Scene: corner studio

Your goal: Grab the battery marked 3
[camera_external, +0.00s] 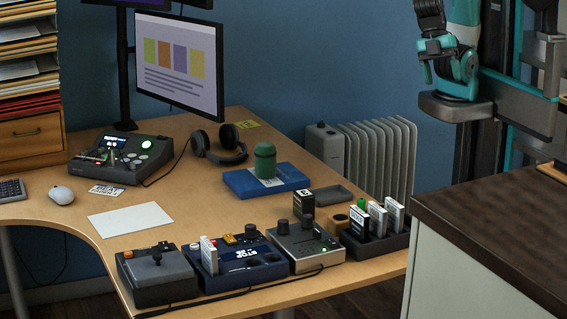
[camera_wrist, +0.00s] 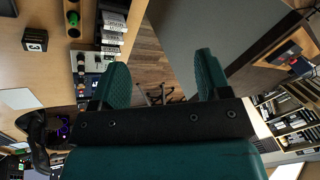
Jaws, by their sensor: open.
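Another pale upright piece (camera_external: 208,254) stands in the blue device. In the wrist view a row of batteries (camera_wrist: 112,27) shows at the upper left. My gripper (camera_wrist: 162,72) is open and empty, left of it the batteries, below it floor. In the external view my gripper (camera_external: 427,72) is high at the upper right, well apart from the rack.
The black rack (camera_external: 376,250) sits beside a grey device (camera_external: 305,247), with a blue device (camera_external: 235,265) and a joystick box (camera_external: 157,275) further left. A dark-topped counter (camera_external: 495,215) stands at right. A radiator (camera_external: 380,160) is behind the desk.

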